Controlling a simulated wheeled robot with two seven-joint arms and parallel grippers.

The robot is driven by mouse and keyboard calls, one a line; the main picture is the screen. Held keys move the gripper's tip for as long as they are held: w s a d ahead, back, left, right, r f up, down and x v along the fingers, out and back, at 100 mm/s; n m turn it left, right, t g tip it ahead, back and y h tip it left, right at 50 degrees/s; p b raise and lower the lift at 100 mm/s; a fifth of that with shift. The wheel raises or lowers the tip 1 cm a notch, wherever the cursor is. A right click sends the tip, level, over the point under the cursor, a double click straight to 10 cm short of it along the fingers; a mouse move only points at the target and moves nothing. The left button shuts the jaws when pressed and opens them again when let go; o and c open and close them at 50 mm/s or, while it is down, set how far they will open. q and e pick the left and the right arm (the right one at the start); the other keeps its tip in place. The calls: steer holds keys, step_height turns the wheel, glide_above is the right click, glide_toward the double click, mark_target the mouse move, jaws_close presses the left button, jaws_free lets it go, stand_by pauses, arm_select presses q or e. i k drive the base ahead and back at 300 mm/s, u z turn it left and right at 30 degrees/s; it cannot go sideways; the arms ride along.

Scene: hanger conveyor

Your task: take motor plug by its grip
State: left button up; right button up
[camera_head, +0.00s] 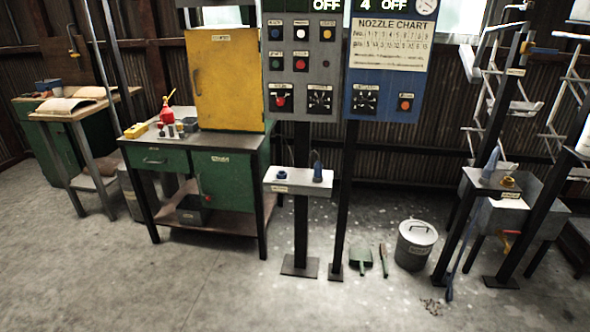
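A blue-grey plug-like piece (317,173) stands upright at the right end of a small pale shelf box (298,187) under the control panels. A thin dark lead shows at its top. A short blue round socket (282,174) sits at the left end of the same box. The label on the box front is too small to read, so I cannot confirm that this piece is the motor plug. Neither of my grippers is in view.
A grey control panel (302,72) and a blue one (380,90) stand on posts behind the shelf. A green workbench (222,177) is at left.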

mark_target(318, 172)
steer(key=u, duration=0.8)
steer(key=i, duration=1.5)
steer(key=z, duration=0.45)
steer(key=i, duration=1.15)
steer(key=z, duration=1)
